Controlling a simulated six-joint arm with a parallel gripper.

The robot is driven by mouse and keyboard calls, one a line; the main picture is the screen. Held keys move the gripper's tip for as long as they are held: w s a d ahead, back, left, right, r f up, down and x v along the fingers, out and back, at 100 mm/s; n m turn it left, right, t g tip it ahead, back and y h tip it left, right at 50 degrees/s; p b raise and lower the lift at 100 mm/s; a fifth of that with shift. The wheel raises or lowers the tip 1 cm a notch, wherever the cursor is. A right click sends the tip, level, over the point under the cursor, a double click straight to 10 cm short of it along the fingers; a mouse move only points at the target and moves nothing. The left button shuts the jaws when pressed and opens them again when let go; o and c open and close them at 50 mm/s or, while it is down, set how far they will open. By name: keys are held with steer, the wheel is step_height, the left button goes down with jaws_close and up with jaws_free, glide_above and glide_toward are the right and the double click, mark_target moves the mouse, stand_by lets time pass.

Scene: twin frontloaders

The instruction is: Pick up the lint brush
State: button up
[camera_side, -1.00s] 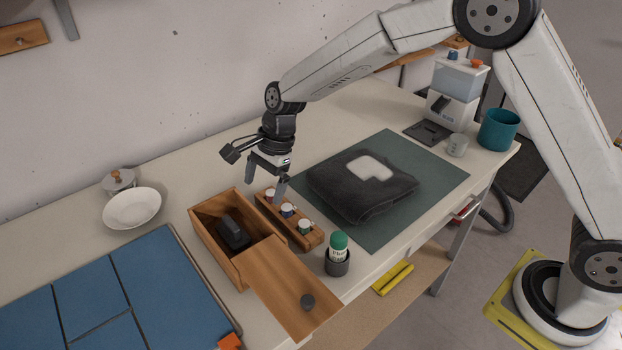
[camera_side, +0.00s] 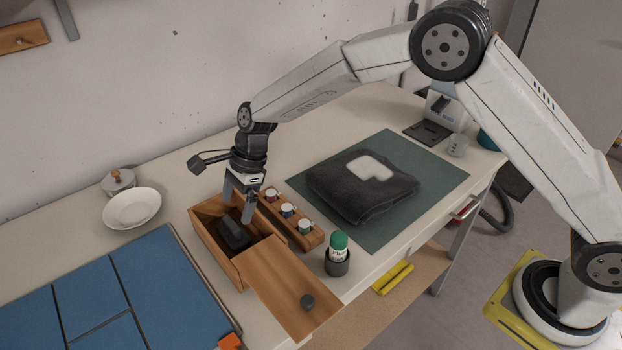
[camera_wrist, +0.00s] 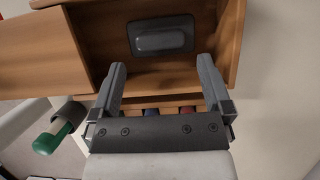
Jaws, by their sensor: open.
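The lint brush, a dark block with a raised grip, lies inside an open wooden box; it shows in the side view (camera_side: 235,233) and in the wrist view (camera_wrist: 162,37). My gripper (camera_side: 238,212) is open and empty above the back right part of the box, close to the brush. In the wrist view my two fingers (camera_wrist: 163,75) point toward the brush, which sits just beyond their tips and apart from them. The wooden box (camera_side: 205,237) has its lid (camera_side: 285,285) slid out toward the front, with a dark round knob.
A wooden rack (camera_side: 313,238) with several small spools stands right of the box. A green-capped bottle (camera_side: 338,246) stands in a dark cup (camera_side: 337,268). A dark folded garment (camera_side: 350,205) lies on a green mat (camera_side: 435,180). A white bowl (camera_side: 131,216) is at left.

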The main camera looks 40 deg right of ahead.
mark_target(232, 222)
steer(key=shift+x, duration=2.6)
steer(key=c, duration=1)
steer(key=shift+c, duration=0.2)
steer(key=shift+r, duration=0.2)
